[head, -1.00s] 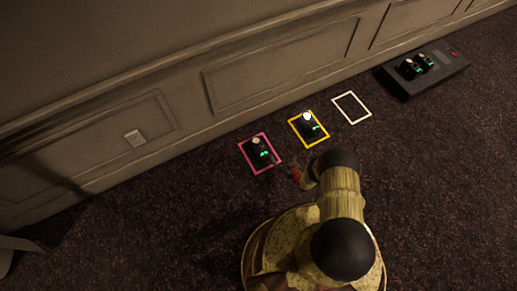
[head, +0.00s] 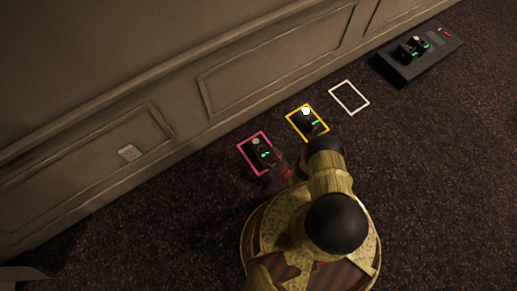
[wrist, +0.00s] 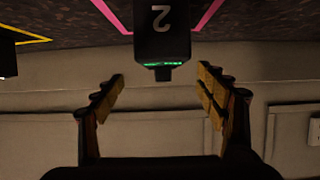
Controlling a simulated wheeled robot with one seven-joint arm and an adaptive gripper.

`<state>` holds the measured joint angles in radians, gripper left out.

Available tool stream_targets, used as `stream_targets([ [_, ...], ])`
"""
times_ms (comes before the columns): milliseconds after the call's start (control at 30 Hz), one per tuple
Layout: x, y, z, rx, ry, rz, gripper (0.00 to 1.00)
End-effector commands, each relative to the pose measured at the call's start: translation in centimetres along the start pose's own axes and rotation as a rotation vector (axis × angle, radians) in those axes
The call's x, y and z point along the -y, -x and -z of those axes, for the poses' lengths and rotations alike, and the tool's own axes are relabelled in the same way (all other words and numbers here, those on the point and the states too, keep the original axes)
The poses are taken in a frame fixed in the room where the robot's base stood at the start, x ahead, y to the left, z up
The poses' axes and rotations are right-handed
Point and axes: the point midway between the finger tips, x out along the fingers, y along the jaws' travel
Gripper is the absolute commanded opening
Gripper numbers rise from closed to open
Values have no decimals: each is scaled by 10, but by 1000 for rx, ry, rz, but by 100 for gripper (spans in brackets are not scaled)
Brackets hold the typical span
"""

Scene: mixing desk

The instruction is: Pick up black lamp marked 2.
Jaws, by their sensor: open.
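The black lamp marked 2 (head: 262,151) stands in the pink square on the floor, with a pale round top and a small green light. In the wrist view the lamp (wrist: 162,32) is at the top centre, its white 2 upside down and its green strip lit. My gripper (wrist: 162,82) is open and empty. Its two fingers are spread wide, one to each side of the lamp's line, with the lamp apart from them. In the head view my gripper (head: 284,169) is just to the lower right of the lamp, small and dark there.
Another black lamp (head: 308,118), with a bright white top, stands in the yellow square. A white square (head: 349,97) is empty. A dark box (head: 388,73) bearing black lamps lies at the upper right. A panelled wall (head: 215,45) runs behind. The dark carpet at right is clear.

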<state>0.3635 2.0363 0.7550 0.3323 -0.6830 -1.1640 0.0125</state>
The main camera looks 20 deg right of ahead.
Motion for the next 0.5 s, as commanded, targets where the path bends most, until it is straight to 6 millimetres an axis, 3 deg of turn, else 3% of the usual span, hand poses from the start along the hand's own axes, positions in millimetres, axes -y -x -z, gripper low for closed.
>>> stream_targets([
  [267, 2, -25, -2, -1, 1, 1, 73],
  [500, 5, -59, -4, 0, 2, 1, 73],
])
